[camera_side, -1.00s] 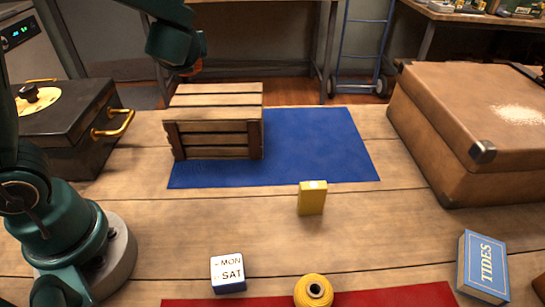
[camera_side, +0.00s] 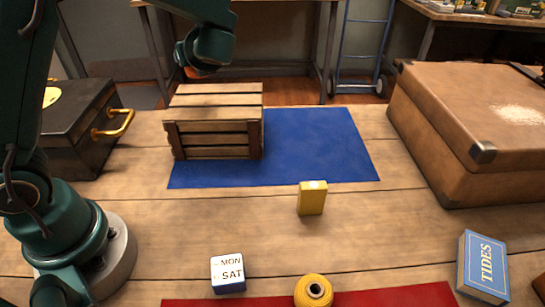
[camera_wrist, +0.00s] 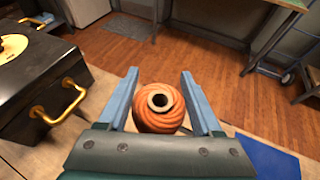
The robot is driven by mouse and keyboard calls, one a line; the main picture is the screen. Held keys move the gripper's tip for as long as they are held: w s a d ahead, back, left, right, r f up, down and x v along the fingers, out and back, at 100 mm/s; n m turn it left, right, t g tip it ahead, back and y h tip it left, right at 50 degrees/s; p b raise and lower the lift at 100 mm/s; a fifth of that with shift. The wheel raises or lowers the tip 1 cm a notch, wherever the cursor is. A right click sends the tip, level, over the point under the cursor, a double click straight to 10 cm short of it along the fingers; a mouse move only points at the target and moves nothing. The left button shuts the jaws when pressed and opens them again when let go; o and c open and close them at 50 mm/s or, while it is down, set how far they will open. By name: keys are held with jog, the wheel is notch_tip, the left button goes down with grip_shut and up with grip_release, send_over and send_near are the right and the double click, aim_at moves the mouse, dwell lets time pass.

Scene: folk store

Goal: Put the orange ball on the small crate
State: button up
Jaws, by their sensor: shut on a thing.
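The orange ball (camera_wrist: 160,115), a wound ball of twine with a hole at its centre, sits between the two blue fingers of my gripper (camera_wrist: 160,75) in the wrist view. The gripper is shut on it. In the side view only a small orange part of the ball (camera_side: 194,73) shows below my gripper (camera_side: 192,70), held up near the far left edge of the small crate. The small crate (camera_side: 213,125) is wooden with a slatted top that looks bare. It stands on the left part of a blue mat (camera_side: 320,145).
A black case (camera_side: 75,135) with brass handles stands left of the crate. A brown suitcase (camera_side: 470,120) is at the right. A yellow box (camera_side: 312,198), date block (camera_side: 228,273), yellow spool (camera_side: 313,291) and blue book (camera_side: 483,265) lie nearer the front.

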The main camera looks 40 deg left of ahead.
aim_at(213, 93)
jog(key=shift+w+d+f, duration=0.75)
jog(key=shift+w+d, duration=0.1)
jog(key=shift+w, duration=0.05)
jog(key=shift+f, duration=2)
jog(key=shift+f, duration=0.2)
jog(key=o, duration=1.3)
jog(key=shift+r, duration=0.1)
